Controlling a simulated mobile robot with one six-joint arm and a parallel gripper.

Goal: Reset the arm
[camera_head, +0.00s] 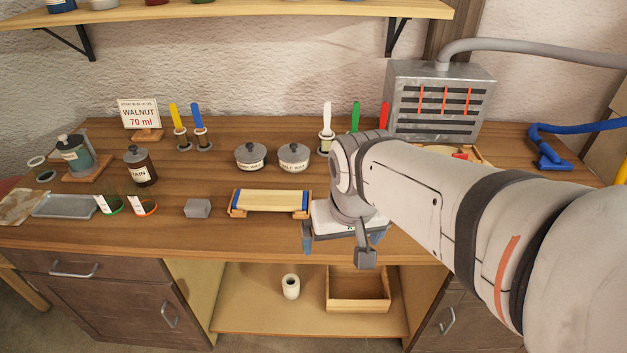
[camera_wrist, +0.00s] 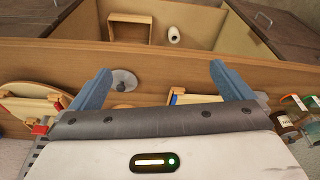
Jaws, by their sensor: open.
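My gripper (camera_head: 343,246) is over the front part of the wooden bench (camera_head: 165,230), right of a pale lath piece (camera_head: 270,200) in a blue-ended wooden holder. Its two blue-grey fingers are spread wide apart. In the wrist view my gripper (camera_wrist: 161,72) also shows open, with nothing between the fingers. The bench's front edge and the open shelf below lie beyond the fingertips there. My forearm and wrist hide much of the bench's right side in the head view.
A grey block (camera_head: 197,208), two lidded pots (camera_head: 293,157) and a brown jar (camera_head: 140,166) stand to the left. A metal heater box (camera_head: 440,100) stands at the back right.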

